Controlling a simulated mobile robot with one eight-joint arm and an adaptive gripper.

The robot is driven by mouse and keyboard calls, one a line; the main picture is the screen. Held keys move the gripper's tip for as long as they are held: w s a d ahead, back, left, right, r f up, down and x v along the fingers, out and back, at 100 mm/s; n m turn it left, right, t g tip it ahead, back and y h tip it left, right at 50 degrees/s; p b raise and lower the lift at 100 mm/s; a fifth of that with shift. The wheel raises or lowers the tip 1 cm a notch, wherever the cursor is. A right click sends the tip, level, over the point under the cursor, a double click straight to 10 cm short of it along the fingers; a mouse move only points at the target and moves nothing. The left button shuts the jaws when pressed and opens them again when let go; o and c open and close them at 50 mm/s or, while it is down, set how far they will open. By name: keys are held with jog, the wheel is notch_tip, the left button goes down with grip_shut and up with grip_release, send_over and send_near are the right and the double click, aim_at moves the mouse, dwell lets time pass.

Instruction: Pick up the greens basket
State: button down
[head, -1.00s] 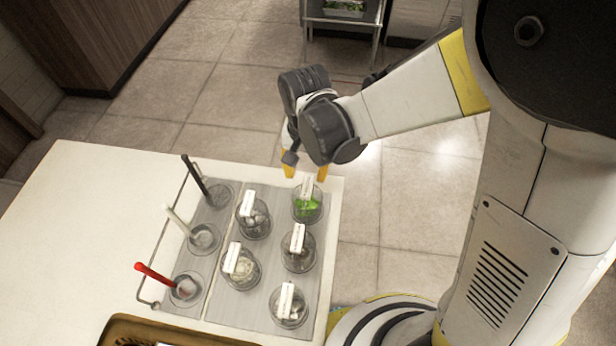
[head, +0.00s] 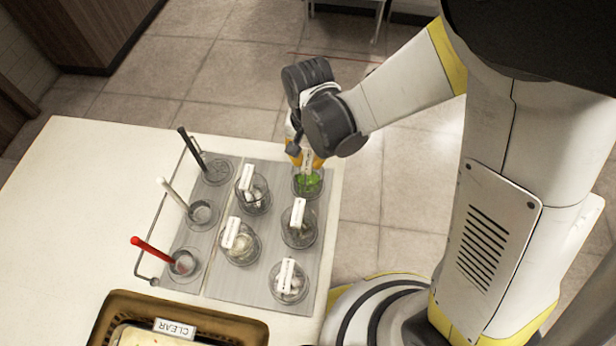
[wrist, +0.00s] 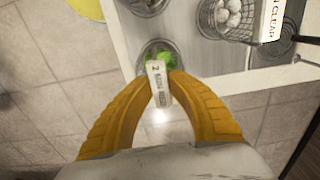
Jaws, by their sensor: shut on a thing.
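The greens basket (head: 307,184) is a small round wire basket with bright green contents, in the far right well of the grey panel. Its white label tag handle (head: 307,161) stands up at its rim. My gripper (head: 305,160) is directly over it at the table's far edge. In the wrist view the two yellow fingers of my gripper (wrist: 160,86) are shut on the white tag (wrist: 158,84), whose lettering is too small to read surely. The greens (wrist: 168,60) show just beyond the tag. The basket still sits in its well.
Several other tagged baskets (head: 299,224) stand close by in the panel (head: 222,262). Three ladles with black, white and red handles (head: 152,252) stand at the left. A brown tray (head: 112,306) with a CLEAR sign is at the front. The white counter (head: 70,210) is bare on the left.

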jog(key=shift+r, duration=0.1)
jog(key=shift+r+p, duration=0.95)
jog(key=shift+r, duration=0.95)
jog(key=s+d+r+p, duration=0.1)
jog(key=d+r+p, duration=0.1)
jog(key=d, duration=0.3)
jog(key=d+r+p, duration=0.1)
jog(key=d+r, duration=0.4)
jog(key=d, duration=0.1)
jog(key=shift+s+d+p, duration=0.3)
jog(key=shift+s+p, duration=0.05)
jog(key=shift+s, duration=0.05)
notch_tip(320, 180, up, 6)
jog(key=p, duration=0.4)
jog(key=shift+f+p, duration=0.2)
jog(key=shift+p, duration=0.1)
jog(key=shift+a, duration=0.15)
